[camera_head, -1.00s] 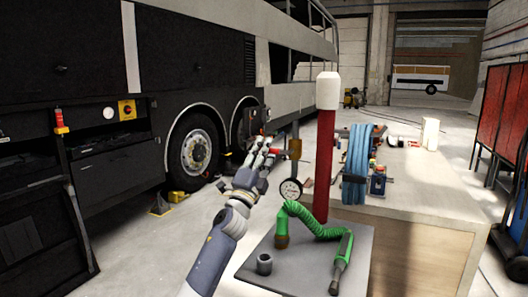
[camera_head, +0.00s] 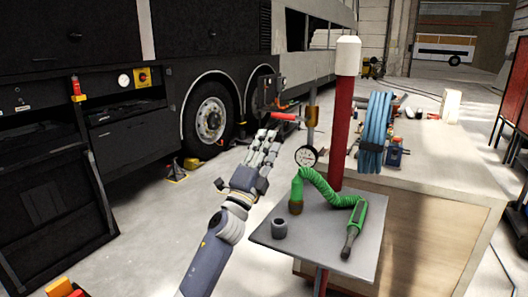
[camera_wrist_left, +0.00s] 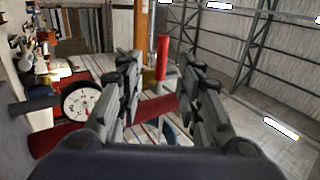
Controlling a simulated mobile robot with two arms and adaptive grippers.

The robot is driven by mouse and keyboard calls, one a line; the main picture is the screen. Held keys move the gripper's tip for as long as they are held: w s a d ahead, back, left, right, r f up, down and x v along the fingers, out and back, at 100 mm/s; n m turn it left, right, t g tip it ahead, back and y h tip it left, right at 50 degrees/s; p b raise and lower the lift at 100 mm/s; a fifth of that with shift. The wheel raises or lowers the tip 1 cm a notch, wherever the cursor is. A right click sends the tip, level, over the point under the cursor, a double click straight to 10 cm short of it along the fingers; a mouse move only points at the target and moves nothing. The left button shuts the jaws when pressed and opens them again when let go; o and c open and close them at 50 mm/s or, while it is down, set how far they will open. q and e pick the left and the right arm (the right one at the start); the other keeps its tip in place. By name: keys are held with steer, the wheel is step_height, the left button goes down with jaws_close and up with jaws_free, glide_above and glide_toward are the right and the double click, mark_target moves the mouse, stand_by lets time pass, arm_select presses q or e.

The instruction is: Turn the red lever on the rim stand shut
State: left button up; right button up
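The rim stand has a red post (camera_head: 341,125) with a white cap, a round gauge (camera_head: 306,156) and a grey tray (camera_head: 345,250). The red lever (camera_head: 283,116) sticks out to the left from a brass valve (camera_head: 312,117) above the gauge. My left gripper (camera_head: 268,140) is just below and left of the lever, apart from it in the picture. In the left wrist view its fingers are open, with nothing held. There the lever (camera_wrist_left: 163,58) stands upright beyond the fingertips, beside the brass fitting (camera_wrist_left: 148,77). My right gripper is not in view.
A green coiled hose (camera_head: 325,188) and a grey socket (camera_head: 279,228) lie on the tray. A workbench (camera_head: 430,180) with a blue hose coil (camera_head: 376,130) stands behind.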

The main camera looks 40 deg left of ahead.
arm_select(q)
steer(key=shift+v, duration=0.9)
